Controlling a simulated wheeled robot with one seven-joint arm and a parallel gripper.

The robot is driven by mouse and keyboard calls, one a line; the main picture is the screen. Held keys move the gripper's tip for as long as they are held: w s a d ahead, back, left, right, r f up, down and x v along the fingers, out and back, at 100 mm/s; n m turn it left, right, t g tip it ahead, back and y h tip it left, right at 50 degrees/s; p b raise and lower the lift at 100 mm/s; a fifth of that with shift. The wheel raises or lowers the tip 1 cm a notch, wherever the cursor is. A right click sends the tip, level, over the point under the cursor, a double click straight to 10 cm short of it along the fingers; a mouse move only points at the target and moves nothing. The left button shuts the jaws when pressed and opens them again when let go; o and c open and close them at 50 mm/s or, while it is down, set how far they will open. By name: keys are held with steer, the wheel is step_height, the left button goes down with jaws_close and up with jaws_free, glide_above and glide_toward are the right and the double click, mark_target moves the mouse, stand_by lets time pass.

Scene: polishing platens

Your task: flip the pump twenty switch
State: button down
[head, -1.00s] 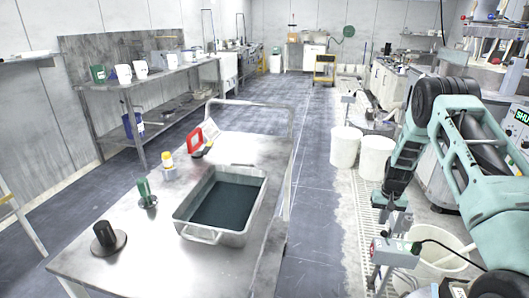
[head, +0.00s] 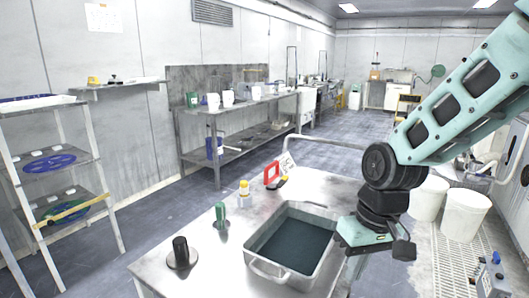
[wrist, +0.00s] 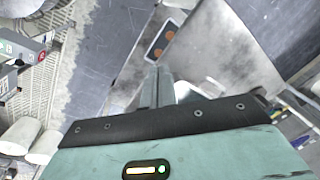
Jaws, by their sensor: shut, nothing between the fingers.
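I cannot make out a switch labelled pump twenty. A small grey control box (head: 492,278) with a blue top part stands at the lower right edge in the head view; its labels are too small to read. In the wrist view, grey boxes with red and green marks (wrist: 12,50) show at the left edge, beside a grating. My gripper (wrist: 164,74) is shut and empty, its fingers together and well apart from these boxes. In the head view my gripper hangs by the right side of the steel table, its fingertips hard to make out.
The steel table (head: 215,262) carries a grey tray of dark liquid (head: 262,268), a green-handled tool (head: 221,215) and a black-knobbed disc (head: 181,254). White buckets (head: 465,215) stand on the right. A shelf ladder (head: 112,225) is at left. The floor aisle beyond is clear.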

steer(key=s+a+r+n, duration=0.1)
steer(key=s+n, duration=0.1)
steer(key=s, duration=0.6)
steer(key=s+a+r+n+h, duration=0.1)
steer(key=s+a+r+n, duration=0.1)
steer(key=s, duration=0.7)
steer(key=shift+s+r, duration=0.15)
steer(key=shift+r, duration=0.05)
